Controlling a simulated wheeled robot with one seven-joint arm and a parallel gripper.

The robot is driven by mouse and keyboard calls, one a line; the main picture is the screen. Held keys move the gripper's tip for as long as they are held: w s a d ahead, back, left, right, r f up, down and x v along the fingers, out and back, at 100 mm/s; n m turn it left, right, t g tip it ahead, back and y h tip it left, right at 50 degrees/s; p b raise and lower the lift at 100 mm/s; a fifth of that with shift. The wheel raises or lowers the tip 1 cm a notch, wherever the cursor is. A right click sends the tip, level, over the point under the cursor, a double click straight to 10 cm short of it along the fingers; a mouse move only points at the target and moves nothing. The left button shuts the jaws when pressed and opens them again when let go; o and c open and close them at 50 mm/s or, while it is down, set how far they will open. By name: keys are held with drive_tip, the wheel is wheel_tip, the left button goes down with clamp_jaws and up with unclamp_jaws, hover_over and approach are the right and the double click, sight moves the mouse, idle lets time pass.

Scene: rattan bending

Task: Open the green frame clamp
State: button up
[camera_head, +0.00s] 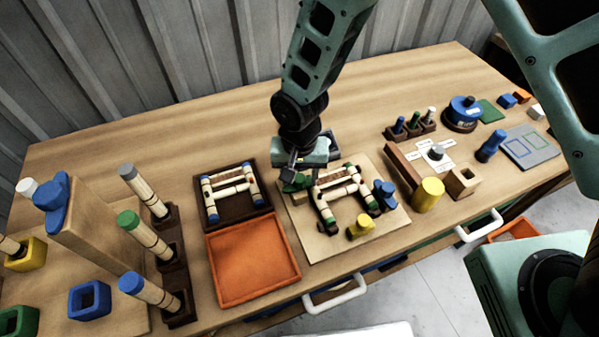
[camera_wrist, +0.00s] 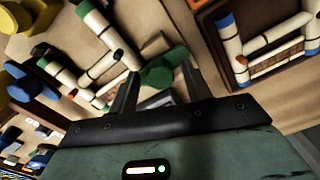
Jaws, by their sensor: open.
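The green frame clamp (camera_head: 295,184) sits at the back left of a wooden board (camera_head: 325,242) that carries a rattan frame (camera_head: 340,190). In the wrist view the green clamp (camera_wrist: 166,70) shows as a rounded green knob between and just beyond my fingertips. My gripper (camera_head: 297,171) is above the clamp, pointing down, with its fingers apart and nothing held. In the wrist view the fingers of my gripper (camera_wrist: 160,84) stand on either side of the knob; I cannot tell whether they touch it. The clamp's lower part is hidden.
A blue clamp (camera_head: 385,192) and a yellow clamp (camera_head: 361,226) stand on the same board. Left of it are a dark tray (camera_head: 231,214) with a rattan piece and an empty orange tray (camera_head: 252,262). A yellow cylinder (camera_head: 428,194) is at right.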

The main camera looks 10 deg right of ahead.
drive_tip(key=c, duration=1)
drive_tip(key=n+b, duration=0.1)
drive_tip(key=n, duration=0.3)
drive_tip(key=shift+n+b, duration=0.3)
drive_tip(key=shift+b, duration=0.05)
drive_tip(key=n+b, duration=0.1)
drive_tip(key=n, duration=0.3)
drive_tip(key=shift+n, duration=0.3)
drive_tip(key=n, duration=0.4)
drive_tip(key=shift+n, duration=2.3)
